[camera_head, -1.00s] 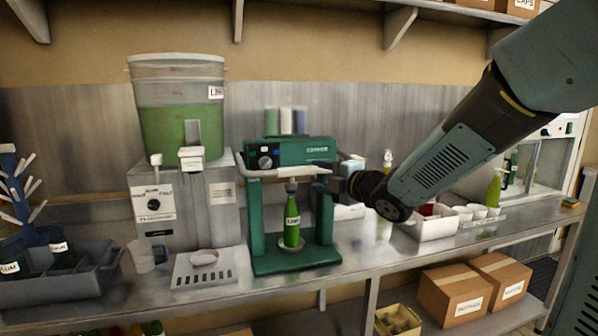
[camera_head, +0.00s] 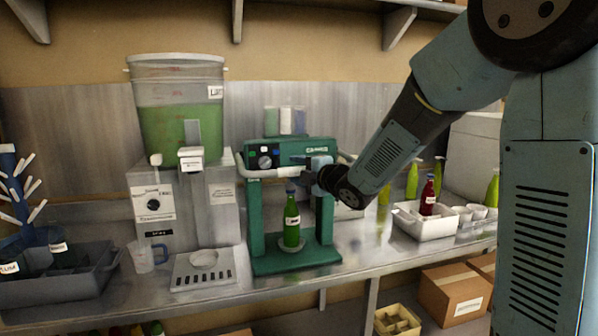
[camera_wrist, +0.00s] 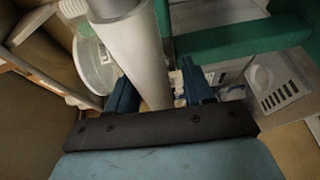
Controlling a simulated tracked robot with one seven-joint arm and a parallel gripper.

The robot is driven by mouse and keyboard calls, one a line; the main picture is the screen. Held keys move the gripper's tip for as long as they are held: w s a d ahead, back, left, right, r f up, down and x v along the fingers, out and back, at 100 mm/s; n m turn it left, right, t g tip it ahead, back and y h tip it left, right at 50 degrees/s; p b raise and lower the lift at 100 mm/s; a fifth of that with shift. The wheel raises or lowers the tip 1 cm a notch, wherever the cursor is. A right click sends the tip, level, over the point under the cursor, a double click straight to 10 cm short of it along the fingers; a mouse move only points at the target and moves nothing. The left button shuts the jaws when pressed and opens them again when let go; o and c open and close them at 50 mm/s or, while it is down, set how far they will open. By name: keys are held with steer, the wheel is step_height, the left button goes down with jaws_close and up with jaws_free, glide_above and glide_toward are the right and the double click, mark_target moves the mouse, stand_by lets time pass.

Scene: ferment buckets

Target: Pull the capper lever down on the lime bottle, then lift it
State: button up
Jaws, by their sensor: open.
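The green capper (camera_head: 322,228) stands on the counter with a white lever bar (camera_head: 275,173) across its front at head height. The lime bottle (camera_head: 291,222) stands upright on the capper's base, under the head, with a dark top. My gripper (camera_head: 316,174) is at the right part of the lever, level with the bar. In the wrist view, my gripper (camera_wrist: 157,75) is open, its two blue fingers on either side of a pale bar (camera_wrist: 138,50) that looks like the lever. I cannot tell whether the fingers touch it.
A dispenser (camera_head: 180,125) with green liquid stands left of the capper, with a drip tray (camera_head: 203,270) and a clear mug (camera_head: 146,256) before it. A grey crate (camera_head: 85,270) is at far left. A white tray (camera_head: 408,222) with a red bottle (camera_head: 428,195) is at right.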

jaws_close()
stand_by(0.4)
